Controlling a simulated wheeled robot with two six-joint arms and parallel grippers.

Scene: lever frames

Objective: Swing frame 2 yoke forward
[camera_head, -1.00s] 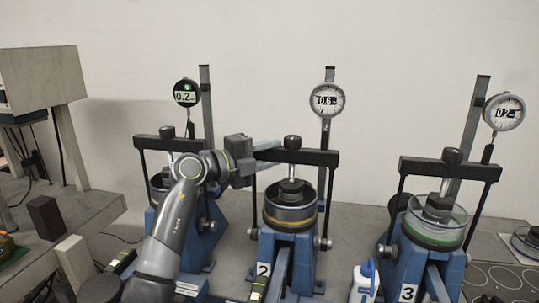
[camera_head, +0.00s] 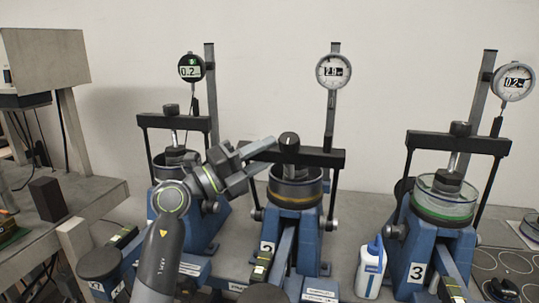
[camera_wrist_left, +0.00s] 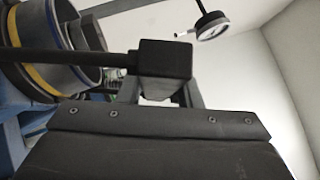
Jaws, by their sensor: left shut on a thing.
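Frame 2 (camera_head: 268,247) is the middle blue stand with the "2" label. Its yoke (camera_head: 322,157) is a black crossbar with a black knob on top, over a dark cup with a yellow band (camera_head: 296,200). My left gripper (camera_head: 266,152) is shut on the yoke at its left end. In the left wrist view, a black block (camera_wrist_left: 165,60) with a dark rod is close ahead and the yellow-banded cup (camera_wrist_left: 38,78) is at upper left; the fingertips' contact is hidden. The gauge (camera_head: 333,71) behind reads about 2.8. My right gripper is not in view.
Frame 1 with its yoke (camera_head: 175,121) stands behind my left arm. Frame 3 (camera_head: 417,272) with its yoke (camera_head: 459,143) stands at right. A white bottle with a blue cap (camera_head: 370,272) stands between frames 2 and 3. A bench (camera_head: 75,203) is at left.

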